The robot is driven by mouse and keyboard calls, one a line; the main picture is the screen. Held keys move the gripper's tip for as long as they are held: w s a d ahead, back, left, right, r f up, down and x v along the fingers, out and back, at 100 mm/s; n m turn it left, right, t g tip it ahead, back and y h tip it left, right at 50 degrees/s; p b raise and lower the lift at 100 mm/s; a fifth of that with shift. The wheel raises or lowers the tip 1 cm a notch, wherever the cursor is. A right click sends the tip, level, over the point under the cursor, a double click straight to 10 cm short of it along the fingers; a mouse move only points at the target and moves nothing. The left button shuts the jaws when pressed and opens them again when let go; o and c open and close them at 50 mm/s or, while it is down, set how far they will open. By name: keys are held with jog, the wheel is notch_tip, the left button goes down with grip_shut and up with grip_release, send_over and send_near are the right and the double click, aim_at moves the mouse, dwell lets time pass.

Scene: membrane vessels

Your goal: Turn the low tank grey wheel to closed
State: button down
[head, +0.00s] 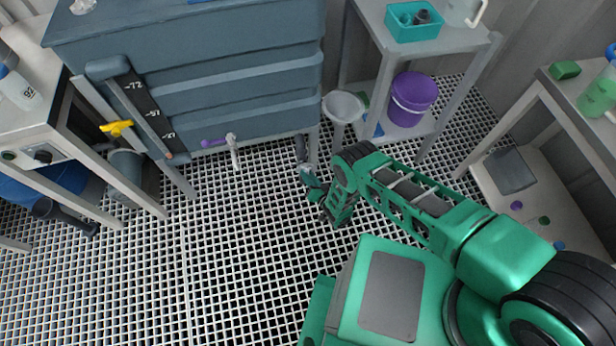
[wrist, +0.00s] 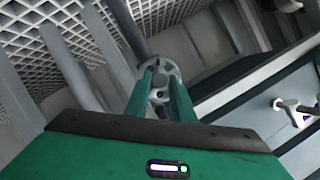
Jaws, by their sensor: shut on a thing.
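The low tank (head: 235,75) is a blue-grey ribbed vessel at the upper left of the head view, with a black level scale on its front. In the wrist view, the small round grey wheel (wrist: 161,72) has holes in its face and sits at the end of a dark pipe. My gripper (wrist: 162,88) has its two green fingers closed in on the wheel, one on each side. In the head view my gripper (head: 312,182) is low by the tank's right front leg. The wheel is hard to make out there. Its open or closed marking cannot be read.
A white tap (head: 234,152) with a purple handle (head: 213,142) juts from the tank's lower front. A yellow valve handle (head: 117,128) is at left. A grey funnel (head: 343,106) and a shelf with a purple bucket (head: 411,98) stand right of the tank. The grating floor (head: 240,260) is clear.

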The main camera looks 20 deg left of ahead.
jog(key=shift+s+d+f+m+y, duration=0.15)
jog(key=shift+m+y, duration=0.25)
jog(key=shift+m, duration=0.3)
jog(key=c, duration=1.5)
grip_release()
jog(key=v, duration=1)
jog(key=shift+s+d, duration=0.1)
jog(key=shift+d, duration=0.25)
